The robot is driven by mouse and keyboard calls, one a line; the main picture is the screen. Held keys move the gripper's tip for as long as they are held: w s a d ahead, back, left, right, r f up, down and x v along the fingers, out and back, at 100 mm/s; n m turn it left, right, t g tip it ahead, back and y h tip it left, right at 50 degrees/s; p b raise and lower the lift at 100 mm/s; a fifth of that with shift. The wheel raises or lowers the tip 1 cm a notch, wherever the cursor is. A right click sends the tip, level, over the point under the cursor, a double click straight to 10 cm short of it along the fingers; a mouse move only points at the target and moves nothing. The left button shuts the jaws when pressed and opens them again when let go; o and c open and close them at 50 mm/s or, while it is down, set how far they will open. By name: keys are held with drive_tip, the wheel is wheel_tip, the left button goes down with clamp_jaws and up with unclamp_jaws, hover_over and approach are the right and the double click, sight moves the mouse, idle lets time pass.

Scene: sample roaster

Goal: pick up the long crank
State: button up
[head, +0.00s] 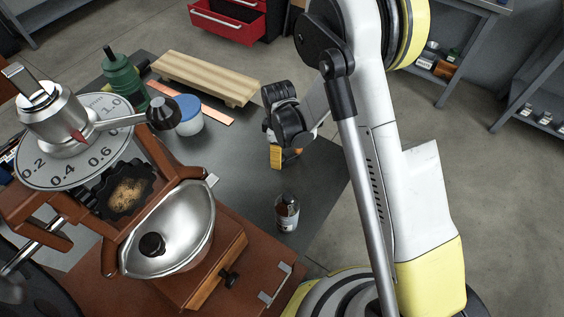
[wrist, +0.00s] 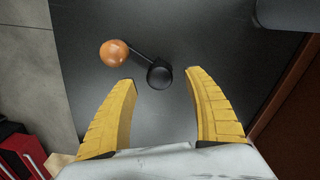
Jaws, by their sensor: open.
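A crank with an orange ball knob (wrist: 114,54), a thin black arm and a round black hub (wrist: 159,75) lies on the dark table top in the wrist view. The frames give no second loose crank to compare its length with. My gripper (wrist: 163,78) is open, with its two yellow fingers spread apart. In the picture the hub lies between the fingertips, and the knob lies up and left of the left fingertip. The gap in height cannot be told. In the head view my gripper (head: 277,157) is over the table, and the crank is not visible there.
The grinder (head: 170,235) with a dial and black-knobbed lever stands left. A small dark bottle (head: 287,213) is near my gripper. A blue-lidded jar (head: 188,115), wooden board (head: 205,78), copper strip (head: 205,108) and green bottle (head: 122,78) are farther back. Bare table surrounds the crank.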

sight(288, 158)
wheel_tip(288, 158, down, 4)
drive_tip(key=shift+d+r+b, duration=0.1)
drive_tip(key=shift+r+b, duration=0.1)
drive_tip(key=shift+b, duration=0.45)
drive_tip(key=shift+r, duration=0.1)
clamp_jaws()
drive_tip(key=shift+r, duration=0.15)
